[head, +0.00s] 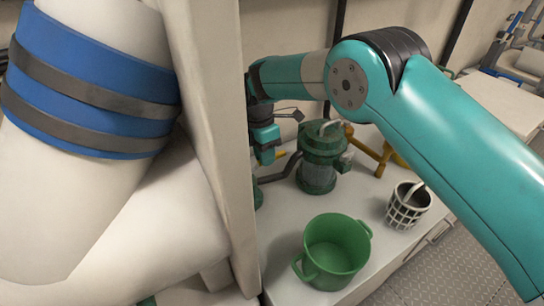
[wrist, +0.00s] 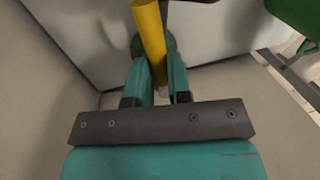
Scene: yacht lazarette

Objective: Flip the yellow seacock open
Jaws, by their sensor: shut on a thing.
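The yellow seacock handle (wrist: 151,40) runs down from the top of the wrist view to between my gripper's fingers. My gripper (wrist: 160,88) is shut on its near end. A dark green round part (wrist: 170,44) shows behind the handle, partly hidden by the fingers. In the head view my gripper (head: 268,155) points down at the left of the bench, beside a beige panel. Only a small yellow bit of the handle (head: 281,154) shows there. The seacock's body is mostly hidden, so I cannot tell its exact setting.
A green strainer (head: 319,160) stands just right of my gripper, with a dark hose (head: 278,173) running toward it. A green pot (head: 335,250) and a grey basket (head: 408,206) stand in front. A beige panel (head: 212,130) and a blue-banded white cylinder (head: 85,90) close off the left.

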